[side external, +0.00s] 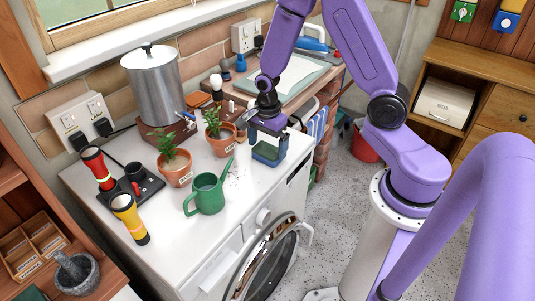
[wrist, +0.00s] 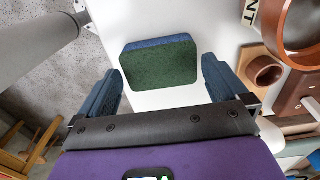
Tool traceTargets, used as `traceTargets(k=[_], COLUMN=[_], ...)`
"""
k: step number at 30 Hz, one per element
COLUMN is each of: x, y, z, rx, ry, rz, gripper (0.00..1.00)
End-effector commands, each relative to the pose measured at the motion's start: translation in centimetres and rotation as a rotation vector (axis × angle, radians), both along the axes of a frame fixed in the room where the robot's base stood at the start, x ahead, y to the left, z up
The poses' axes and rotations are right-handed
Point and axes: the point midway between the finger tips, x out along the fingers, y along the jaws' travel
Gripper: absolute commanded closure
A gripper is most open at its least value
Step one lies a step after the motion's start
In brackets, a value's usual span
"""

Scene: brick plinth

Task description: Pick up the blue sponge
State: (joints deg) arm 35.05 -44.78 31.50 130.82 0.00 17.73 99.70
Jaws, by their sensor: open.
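The blue sponge (wrist: 160,62) has a dark green face and a blue edge. In the wrist view it lies ahead of my gripper (wrist: 160,68), between the lines of the two fingers, with white gaps on both sides. In the side external view the sponge (side external: 265,154) is on the white worktop near its right edge. My gripper (side external: 269,143) is open and points down just above or around it there. I cannot tell how far the fingertips reach down beside it.
A green watering can (side external: 208,194) and potted plants (side external: 175,173) (side external: 220,143) stand left of my gripper. A terracotta pot (wrist: 290,30) is close at right in the wrist view. A metal urn (side external: 156,85) and torches (side external: 130,217) are farther left.

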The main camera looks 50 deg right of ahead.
Motion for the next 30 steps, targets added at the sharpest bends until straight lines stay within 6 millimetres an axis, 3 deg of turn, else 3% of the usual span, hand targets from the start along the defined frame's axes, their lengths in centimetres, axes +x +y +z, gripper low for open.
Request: traceTargets(k=[6,16,17,19,20,30], x=[0.0,0.0,0.0,0.0,0.0,0.0], y=[-0.1,0.0,0.0,0.0,0.0,0.0], z=[-2.2,-2.5,-2.5,-2.5,-2.5,-2.5], rx=[0.001,0.001,0.001,0.001,0.001,0.001], ry=[0.001,-0.001,-0.001,-0.001,-0.001,-0.001], rz=[0.0,0.0,0.0,0.0,0.0,0.0], gripper=[0.0,0.0,0.06,0.29,0.34,0.39])
